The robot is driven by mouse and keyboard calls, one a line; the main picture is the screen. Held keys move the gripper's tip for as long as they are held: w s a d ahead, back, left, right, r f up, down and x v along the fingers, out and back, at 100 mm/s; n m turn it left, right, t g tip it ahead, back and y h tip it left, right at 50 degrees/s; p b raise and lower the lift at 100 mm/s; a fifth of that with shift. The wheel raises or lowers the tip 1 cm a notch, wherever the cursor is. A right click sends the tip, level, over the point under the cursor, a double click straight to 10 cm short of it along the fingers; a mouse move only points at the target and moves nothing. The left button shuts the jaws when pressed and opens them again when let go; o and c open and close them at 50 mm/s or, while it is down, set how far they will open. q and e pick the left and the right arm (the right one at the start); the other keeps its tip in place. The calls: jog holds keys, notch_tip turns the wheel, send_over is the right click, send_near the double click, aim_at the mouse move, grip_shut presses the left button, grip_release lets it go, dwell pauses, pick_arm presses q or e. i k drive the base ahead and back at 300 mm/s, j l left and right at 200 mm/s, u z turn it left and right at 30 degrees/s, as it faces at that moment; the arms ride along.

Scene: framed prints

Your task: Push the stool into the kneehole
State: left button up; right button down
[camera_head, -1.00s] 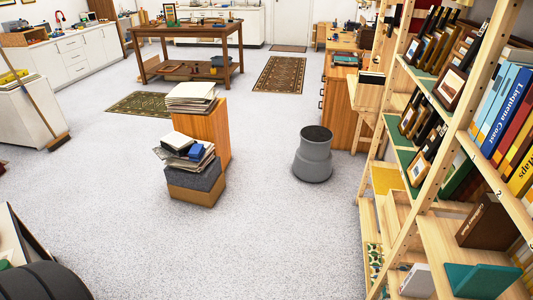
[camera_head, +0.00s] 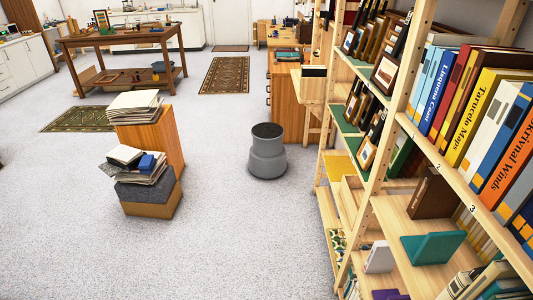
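The grey round stool (camera_head: 267,152) stands upright on the speckled floor, a little right of the middle of the head view. It has a dark top and a wider base. Behind it and to its right is a wooden desk (camera_head: 288,92) with drawer handles on its left side. The stool stands apart in front of the desk's near end. No kneehole opening can be made out from this angle. Neither of my grippers is in view.
A wooden cabinet (camera_head: 168,137) and a box piled with papers (camera_head: 150,197) stand left of the stool. A tall wooden shelf (camera_head: 400,200) with books and frames fills the right side. The floor (camera_head: 240,245) in front is clear. A workbench (camera_head: 120,38) and rugs (camera_head: 224,75) lie beyond.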

aim_at(268, 155)
jog(key=i, duration=0.45)
jog(key=i+j+z, duration=0.15)
jog(key=i, duration=0.35)
